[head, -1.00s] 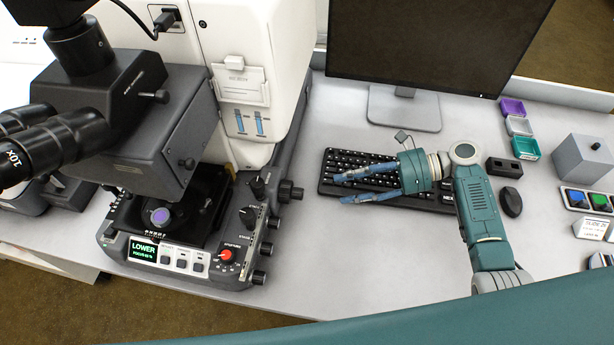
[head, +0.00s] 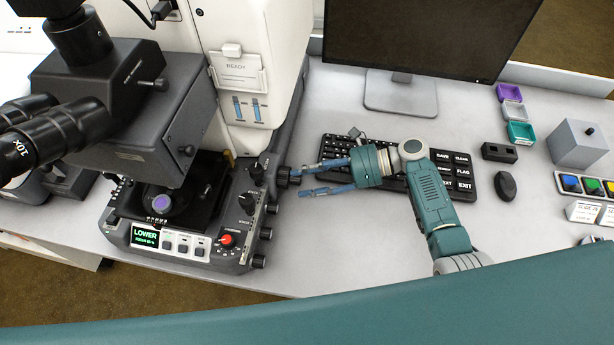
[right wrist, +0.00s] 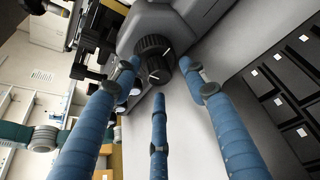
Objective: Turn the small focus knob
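The black ribbed focus knob (head: 288,177) sticks out from the right side of the microscope base (head: 187,255). In the right wrist view it is a large knob with a smaller, white-marked front part (right wrist: 157,70), at the top centre. My right gripper (head: 300,184) is open and empty, its blue fingers pointing left at the knob. In the right wrist view its three fingers (right wrist: 158,80) spread around the knob's front; I cannot tell whether any fingertip touches it. My left gripper is not in view. The small screen (head: 145,236) on the base reads LOWER and a focus value.
A black keyboard (head: 333,148) lies under my right arm, below the monitor (head: 420,40). A mouse (head: 505,186) and small coloured trays (head: 520,132) lie to the right. More knobs and a red dial (head: 227,240) sit on the base. The bench front (head: 350,250) is clear.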

